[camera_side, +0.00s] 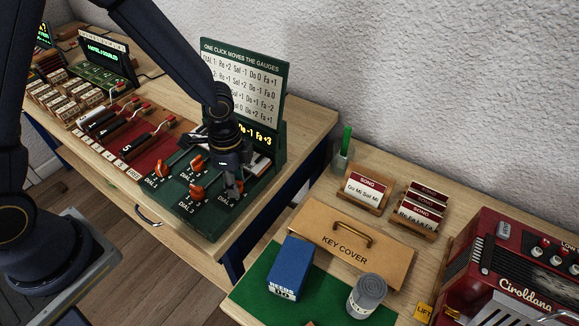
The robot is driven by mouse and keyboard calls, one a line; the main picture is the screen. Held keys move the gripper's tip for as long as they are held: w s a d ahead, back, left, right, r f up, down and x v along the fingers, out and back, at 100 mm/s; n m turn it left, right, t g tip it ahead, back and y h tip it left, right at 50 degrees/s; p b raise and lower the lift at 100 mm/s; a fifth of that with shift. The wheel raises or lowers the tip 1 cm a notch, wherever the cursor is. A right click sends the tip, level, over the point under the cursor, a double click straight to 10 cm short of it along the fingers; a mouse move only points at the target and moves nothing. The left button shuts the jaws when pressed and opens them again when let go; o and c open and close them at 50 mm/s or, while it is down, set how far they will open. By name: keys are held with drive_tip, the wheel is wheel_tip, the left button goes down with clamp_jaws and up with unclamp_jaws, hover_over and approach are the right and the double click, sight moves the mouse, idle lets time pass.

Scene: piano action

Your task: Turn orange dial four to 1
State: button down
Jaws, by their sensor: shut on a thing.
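The dark green dial panel (205,226) stands on the left table with several orange dials and white labels. Orange dial four (239,187) is at the panel's right front, above the label DIAL 4. My gripper (234,188) points down over it, shut on it, and hides most of it. Its pointer setting cannot be read. Another orange dial (197,192) sits to its left by the label DIAL 3, and one more (197,163) is behind that. A display (262,138) behind my gripper shows yellow text ending in "-1 Fa +3"; the rest is hidden.
A sign (243,80) headed "ONE CLICK MOVES THE GAUGES" rises behind the panel, partly covered by my arm. A red board (130,150) with levers lies left. The right table holds a key cover (350,240), a blue box (290,268), a can (367,295) and a red accordion (520,265).

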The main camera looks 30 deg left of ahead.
drive_tip(key=shift+n, duration=1.8)
drive_tip(key=c, duration=1.1)
unclamp_jaws()
wheel_tip(320, 180, up, 12)
drive_tip(key=shift+r, duration=0.1)
